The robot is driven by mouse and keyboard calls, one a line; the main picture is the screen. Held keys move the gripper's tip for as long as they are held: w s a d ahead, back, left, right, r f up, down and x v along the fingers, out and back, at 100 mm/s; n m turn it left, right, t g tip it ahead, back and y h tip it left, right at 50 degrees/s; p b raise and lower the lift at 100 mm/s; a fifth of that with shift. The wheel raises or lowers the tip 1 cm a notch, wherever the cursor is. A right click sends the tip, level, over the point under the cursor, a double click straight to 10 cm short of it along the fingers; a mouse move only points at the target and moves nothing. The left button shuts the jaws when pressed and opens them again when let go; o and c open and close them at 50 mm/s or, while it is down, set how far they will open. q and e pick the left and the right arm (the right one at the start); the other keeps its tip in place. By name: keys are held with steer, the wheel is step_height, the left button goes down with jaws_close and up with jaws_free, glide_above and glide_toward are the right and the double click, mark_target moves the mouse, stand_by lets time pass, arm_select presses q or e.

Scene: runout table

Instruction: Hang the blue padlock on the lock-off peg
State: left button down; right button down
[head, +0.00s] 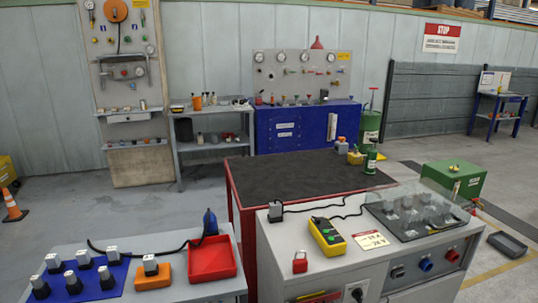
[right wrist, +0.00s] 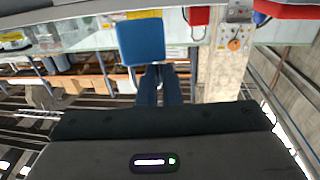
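The blue padlock (right wrist: 141,42) shows in the right wrist view as a square blue body with part of a thin grey shackle. My right gripper (right wrist: 164,72) has its fingers close together at the padlock and looks shut on its shackle side. One shackle leg seems hidden by the fingers. The head view shows neither this padlock nor either gripper. A red padlock (head: 300,262) is at the front left of the grey cabinet (head: 290,240); it also shows in the right wrist view (right wrist: 199,16). I cannot make out the lock-off peg.
The cabinet top carries a yellow control box (head: 327,236), a cable, a label (head: 370,240) and a clear cover (head: 410,213). A left-hand table holds a red tray (head: 212,272), an orange block (head: 151,273) and a blue mat with switches. A red-framed dark table (head: 290,180) stands behind.

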steer(key=s+f+m+h, duration=0.1)
steer(key=s+h, duration=0.2)
steer(key=s, duration=0.2)
steer(key=w+y, duration=0.1)
steer(key=w, duration=0.1)
steer(key=w+r+n+y, duration=0.1)
steer(key=w, duration=0.2)
steer(key=w+r+y, duration=0.1)
steer(key=w, duration=0.1)
steer(key=shift+w+r+n+y, duration=0.15)
steer(key=shift+w+n+y, duration=0.15)
steer(key=shift+w+y, duration=0.1)
arm_select(q)
steer(key=shift+w, duration=0.15)
arm_select(e)
steer(key=w+r+n+g+y, duration=0.1)
steer(key=w+r+n+y, duration=0.1)
steer(key=w+r, duration=0.3)
steer(key=w+y, duration=0.1)
steer(key=w, duration=0.2)
steer(key=shift+d+n, duration=0.3)
arm_select(q)
steer(key=shift+w, duration=0.1)
arm_select(e)
steer(key=shift+r, duration=0.1)
